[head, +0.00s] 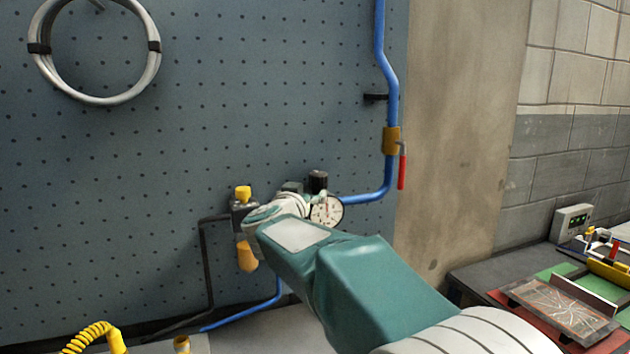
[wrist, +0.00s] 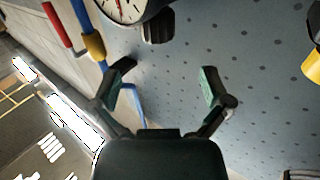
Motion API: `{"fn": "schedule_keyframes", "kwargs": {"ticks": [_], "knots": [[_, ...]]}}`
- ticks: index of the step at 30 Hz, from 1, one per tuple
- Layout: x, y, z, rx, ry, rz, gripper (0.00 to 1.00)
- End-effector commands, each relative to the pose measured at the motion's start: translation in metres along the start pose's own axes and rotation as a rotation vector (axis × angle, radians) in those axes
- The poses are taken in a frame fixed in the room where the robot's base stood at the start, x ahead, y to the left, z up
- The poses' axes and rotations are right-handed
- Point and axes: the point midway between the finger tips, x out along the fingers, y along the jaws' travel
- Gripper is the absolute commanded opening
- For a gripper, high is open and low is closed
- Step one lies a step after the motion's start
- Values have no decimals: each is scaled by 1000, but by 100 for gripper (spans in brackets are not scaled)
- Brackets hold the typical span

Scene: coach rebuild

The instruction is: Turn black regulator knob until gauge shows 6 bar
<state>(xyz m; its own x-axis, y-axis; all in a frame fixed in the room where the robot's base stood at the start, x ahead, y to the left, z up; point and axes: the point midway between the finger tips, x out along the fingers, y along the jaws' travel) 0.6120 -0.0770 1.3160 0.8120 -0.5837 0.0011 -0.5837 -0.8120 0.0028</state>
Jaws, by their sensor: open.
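The black regulator knob (head: 318,181) stands upright just above the round white gauge (head: 326,211) on the pegboard's pipework. In the wrist view the ribbed knob (wrist: 158,27) is at the top, next to the cut-off gauge (wrist: 128,8), whose dial shows a red mark. I cannot read the pressure in either view. My gripper (wrist: 166,82) is open and empty, its two fingers spread apart. The knob lies beyond the fingertips, not between them. In the head view my arm hides the gripper and part of the regulator.
A blue pipe (head: 385,65) runs down to the regulator, with a brass valve (head: 391,140) and red lever (head: 402,170). A yellow-topped fitting (head: 243,193) sits left of the regulator. A coiled white hose (head: 93,98) hangs upper left. A cluttered bench (head: 475,273) stands at right.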

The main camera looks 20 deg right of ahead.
Motion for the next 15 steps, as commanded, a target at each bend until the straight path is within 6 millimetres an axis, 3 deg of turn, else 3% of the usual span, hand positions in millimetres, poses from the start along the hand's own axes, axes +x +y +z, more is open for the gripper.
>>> {"fn": "schedule_keyframes", "kwargs": {"ticks": [15], "knots": [[86,0,1,1,-1,0,98]]}}
